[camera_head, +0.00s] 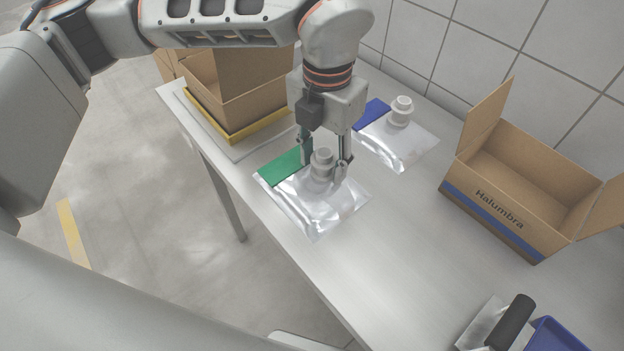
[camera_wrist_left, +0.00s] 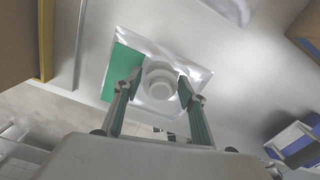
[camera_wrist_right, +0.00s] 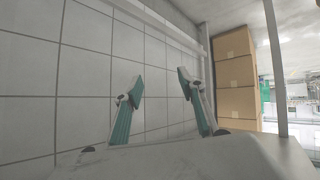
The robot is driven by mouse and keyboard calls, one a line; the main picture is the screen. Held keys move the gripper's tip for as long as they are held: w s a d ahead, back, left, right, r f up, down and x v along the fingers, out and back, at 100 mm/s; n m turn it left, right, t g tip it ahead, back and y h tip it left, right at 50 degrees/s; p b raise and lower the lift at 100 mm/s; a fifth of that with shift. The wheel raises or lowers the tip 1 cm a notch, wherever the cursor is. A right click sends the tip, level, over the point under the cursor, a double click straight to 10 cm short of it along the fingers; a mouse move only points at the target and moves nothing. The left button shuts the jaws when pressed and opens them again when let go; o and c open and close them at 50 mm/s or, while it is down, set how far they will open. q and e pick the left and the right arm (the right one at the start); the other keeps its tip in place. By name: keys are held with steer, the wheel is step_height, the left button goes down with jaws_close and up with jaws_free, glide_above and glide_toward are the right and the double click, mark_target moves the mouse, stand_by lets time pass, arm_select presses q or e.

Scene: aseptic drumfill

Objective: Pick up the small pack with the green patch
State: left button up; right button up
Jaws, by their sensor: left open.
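The small pack with the green patch (camera_head: 318,205) is a clear, shiny pouch with a white spout, lying flat on the table. Its green patch (camera_head: 284,167) is at its upper left. My left gripper (camera_head: 325,168) points down over the pack with its fingers on either side of the spout. In the left wrist view the spout (camera_wrist_left: 160,84) stands between the open fingertips (camera_wrist_left: 160,80), with gaps showing. Whether the fingers touch the spout I cannot tell. My right gripper (camera_wrist_right: 160,88) shows only in its own wrist view, open and empty, facing a tiled wall.
A similar pack with a blue patch (camera_head: 398,142) lies behind and right. An open Halumbra box (camera_head: 490,213) stands at the right. Another open box (camera_head: 240,95) stands in a yellow-edged tray at the back left. A blue bin (camera_head: 556,338) and black-handled tool (camera_head: 512,322) are front right.

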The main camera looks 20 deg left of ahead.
arm_select(q)
steer(key=c, duration=0.9)
steer(key=shift+r, duration=0.1)
steer(key=shift+c, duration=0.2)
